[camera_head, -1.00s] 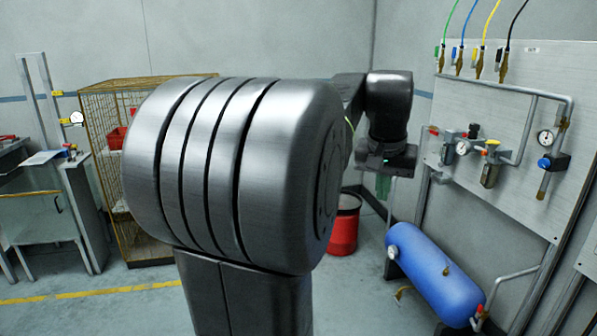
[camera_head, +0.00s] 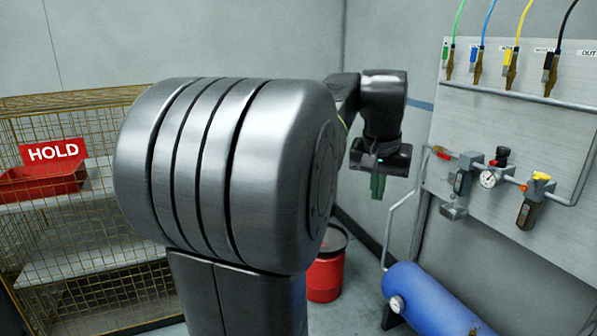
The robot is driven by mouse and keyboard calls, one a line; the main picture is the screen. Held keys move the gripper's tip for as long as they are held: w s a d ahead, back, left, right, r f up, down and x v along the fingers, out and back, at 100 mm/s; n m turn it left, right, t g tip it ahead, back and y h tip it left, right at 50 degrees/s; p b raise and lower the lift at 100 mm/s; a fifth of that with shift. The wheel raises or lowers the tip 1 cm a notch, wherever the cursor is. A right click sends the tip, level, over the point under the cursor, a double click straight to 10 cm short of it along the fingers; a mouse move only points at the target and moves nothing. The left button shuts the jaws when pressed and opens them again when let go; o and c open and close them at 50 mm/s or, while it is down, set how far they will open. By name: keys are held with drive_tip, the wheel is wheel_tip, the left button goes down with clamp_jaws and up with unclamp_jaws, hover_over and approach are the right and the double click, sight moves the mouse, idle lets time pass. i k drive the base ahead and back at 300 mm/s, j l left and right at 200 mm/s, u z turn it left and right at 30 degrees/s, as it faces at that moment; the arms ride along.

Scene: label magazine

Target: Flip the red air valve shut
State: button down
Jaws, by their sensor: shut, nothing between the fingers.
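A small red handle (camera_head: 441,152) shows on the pipework at the left edge of the wall panel (camera_head: 480,128). It is small in the picture, and I cannot tell which way its lever lies. My gripper (camera_head: 378,187) hangs pointing down in front of the grey wall, left of the panel. Its greenish fingers are shut and empty. It is apart from the red handle and the panel.
A regulator with a gauge (camera_head: 488,179) and a yellow-topped unit (camera_head: 534,200) sit on the panel's pipe. Coloured hoses enter fittings above. A blue tank (camera_head: 430,300) and a red bin (camera_head: 326,273) stand below. A wire cage (camera_head: 85,300) with a HOLD sign (camera_head: 53,151) is at left.

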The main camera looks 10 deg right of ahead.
sight(446, 157)
drive_tip(key=i+l+z, duration=0.1)
drive_tip(key=i+z, duration=0.2)
drive_tip(key=i, duration=0.35)
drive_tip(key=i+z, duration=0.3)
drive_tip(key=i, duration=0.3)
drive_tip(key=i+j+z, duration=0.3)
drive_tip(key=i, duration=0.35)
drive_tip(key=i+z, duration=0.3)
drive_tip(key=i, duration=0.35)
drive_tip(key=i+j+z, duration=0.1)
drive_tip(key=i+z, duration=0.2)
drive_tip(key=i, duration=0.3)
